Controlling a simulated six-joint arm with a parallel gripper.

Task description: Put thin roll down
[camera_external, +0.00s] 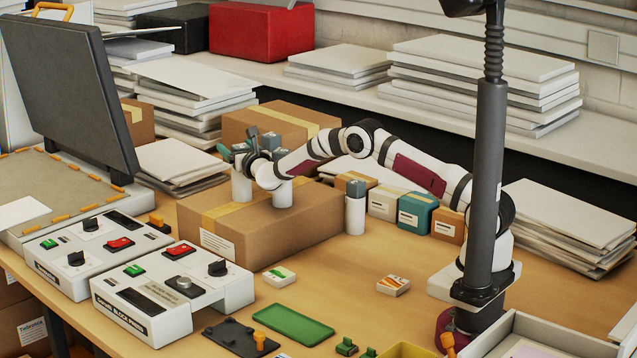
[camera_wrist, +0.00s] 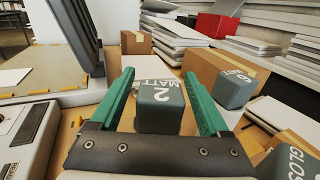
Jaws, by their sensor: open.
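A roll with a grey cap marked "MATT 2" (camera_wrist: 160,107) stands between my gripper's (camera_wrist: 158,78) two green fingers in the wrist view. The fingers are open, with a gap on each side of the cap. In the external view my gripper (camera_external: 226,152) is above the left part of a taped cardboard box (camera_external: 290,232). A white roll (camera_external: 241,187) stands upright on that box below the gripper, its top partly hidden. Another white roll (camera_external: 282,193) stands to its right, partly behind my wrist. I cannot tell which roll is the thin one.
A further roll (camera_external: 355,214) stands on the table right of the box. Small boxes (camera_external: 415,212) sit beyond it. In the wrist view a grey-capped roll (camera_wrist: 235,88) and one marked "GLOSS" (camera_wrist: 292,163) are at right. White control units (camera_external: 172,292) stand front left.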

